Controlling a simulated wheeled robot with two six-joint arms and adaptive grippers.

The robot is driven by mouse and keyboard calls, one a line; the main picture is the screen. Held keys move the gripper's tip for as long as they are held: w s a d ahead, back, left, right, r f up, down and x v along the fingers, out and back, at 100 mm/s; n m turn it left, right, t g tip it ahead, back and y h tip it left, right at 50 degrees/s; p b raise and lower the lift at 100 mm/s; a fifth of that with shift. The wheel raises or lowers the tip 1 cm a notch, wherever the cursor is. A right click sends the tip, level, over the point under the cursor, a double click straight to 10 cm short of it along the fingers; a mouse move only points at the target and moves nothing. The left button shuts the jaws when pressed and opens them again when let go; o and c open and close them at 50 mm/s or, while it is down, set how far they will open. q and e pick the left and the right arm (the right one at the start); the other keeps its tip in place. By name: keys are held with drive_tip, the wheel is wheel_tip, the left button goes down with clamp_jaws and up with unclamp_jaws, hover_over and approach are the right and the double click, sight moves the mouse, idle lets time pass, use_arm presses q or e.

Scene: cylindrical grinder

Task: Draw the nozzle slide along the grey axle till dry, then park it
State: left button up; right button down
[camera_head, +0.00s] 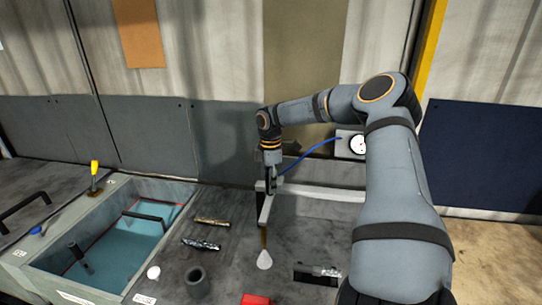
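My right gripper (271,184) points down at the upper end of a pale grey bracket (318,193), where a blue hose (308,156) meets it. The fingers are small and dark, and I cannot tell whether they are shut on anything. Below the bracket's left end is a brown stem with a pale drop-shaped tip (264,259); this may be the nozzle. A shiny grey rod (201,245) and a brass-coloured rod (212,222) lie on the bench to the left. Another shiny rod (325,271) lies at a black holder. I cannot tell which is the grey axle. My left gripper is out of view.
A gauge (358,145) on a box stands behind my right arm. A grey cup (197,281), a white knob (153,272) and a red block (256,299) are near the front. A tank with teal inside (120,245) and a yellow-topped lever (94,168) are left.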

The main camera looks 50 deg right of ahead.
drive_tip(key=c, duration=1.3)
unclamp_jaws()
drive_tip(key=shift+w+r, duration=0.2)
drive_tip(key=shift+c, duration=0.2)
drive_tip(key=o, duration=0.3)
drive_tip(key=shift+w+a+f, duration=0.1)
drive_tip(key=shift+w+a, duration=0.1)
drive_tip(key=shift+s+d+r, duration=0.15)
drive_tip(key=shift+r, duration=0.3)
wheel_tip(320, 180, up, 11)
drive_tip(key=shift+r, duration=0.1)
